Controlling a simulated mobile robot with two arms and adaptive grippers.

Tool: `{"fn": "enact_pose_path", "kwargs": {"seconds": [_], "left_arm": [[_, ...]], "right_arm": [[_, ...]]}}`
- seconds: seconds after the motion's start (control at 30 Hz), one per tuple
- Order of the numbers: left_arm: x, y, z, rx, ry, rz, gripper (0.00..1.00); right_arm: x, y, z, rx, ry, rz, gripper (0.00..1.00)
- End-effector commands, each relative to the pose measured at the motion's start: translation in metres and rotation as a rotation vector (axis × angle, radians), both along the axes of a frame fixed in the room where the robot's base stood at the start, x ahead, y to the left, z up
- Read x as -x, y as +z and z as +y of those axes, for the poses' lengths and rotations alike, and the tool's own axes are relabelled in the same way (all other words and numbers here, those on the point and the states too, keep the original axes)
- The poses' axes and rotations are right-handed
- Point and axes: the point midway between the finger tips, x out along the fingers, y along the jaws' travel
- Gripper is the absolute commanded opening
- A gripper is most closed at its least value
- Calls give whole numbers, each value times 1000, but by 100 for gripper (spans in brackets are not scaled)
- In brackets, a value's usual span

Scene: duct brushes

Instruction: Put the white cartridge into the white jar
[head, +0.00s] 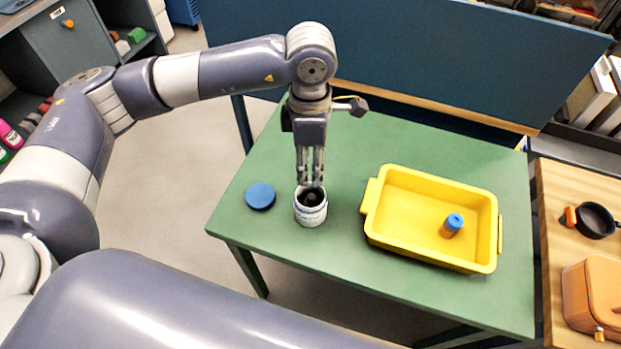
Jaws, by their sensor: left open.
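The white jar (311,215) stands upright and open near the front left of the green table, with a dark inside. My left gripper (311,184) points straight down over the jar, its open fingertips at or just inside the mouth; the exact depth is unclear. I cannot make out a white cartridge; the fingers and the jar wall hide part of the jar's inside. A blue disc-shaped lid (261,196) lies flat on the table just left of the jar. My right gripper does not show.
A yellow tray (408,247) sits right of the jar, holding a small blue-topped cylinder (451,226). A blue panel (430,60) stands along the table's back. A wooden surface at right holds a black pan (597,220) and an orange case (590,290). The table's front-left area is bare.

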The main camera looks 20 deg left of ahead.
Motion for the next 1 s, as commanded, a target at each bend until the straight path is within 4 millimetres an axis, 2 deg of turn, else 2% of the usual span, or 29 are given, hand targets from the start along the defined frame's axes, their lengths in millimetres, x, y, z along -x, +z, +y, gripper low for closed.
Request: {"fn": "enact_pose_path", "kwargs": {"seconds": [0.1,0.3,1.0], "left_arm": [[-1,21,-1,1,-2,-3,48],[0,42,-1,1,-1,-1,48],[0,46,0,0,-1,1,48]], "right_arm": [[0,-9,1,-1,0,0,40],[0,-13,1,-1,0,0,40],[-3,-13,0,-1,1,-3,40]]}}
